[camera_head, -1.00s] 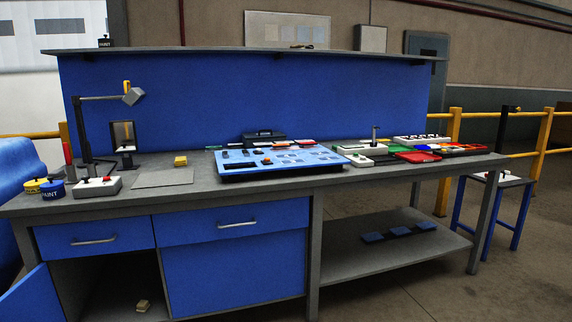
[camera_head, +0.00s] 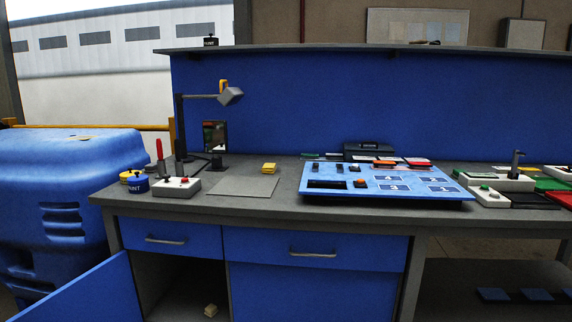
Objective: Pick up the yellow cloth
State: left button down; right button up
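A small yellow folded stack (camera_head: 269,168), looking like cloth, lies on the grey workbench (camera_head: 285,190) behind a grey mat. I cannot tell for certain which of the two is the yellow cloth. Neither of my grippers shows in this view.
A grey mat (camera_head: 243,186), a white button box (camera_head: 177,187), paint tins (camera_head: 138,184) and a lamp (camera_head: 230,96) stand on the bench's left. A blue panel (camera_head: 430,189) lies right of the yellow stack. The open cabinet door (camera_head: 92,295) juts out at lower left.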

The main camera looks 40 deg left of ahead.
aim_at(267, 167)
jog(key=u, duration=0.7)
jog(key=i, duration=1.2)
jog(key=u, duration=1.2)
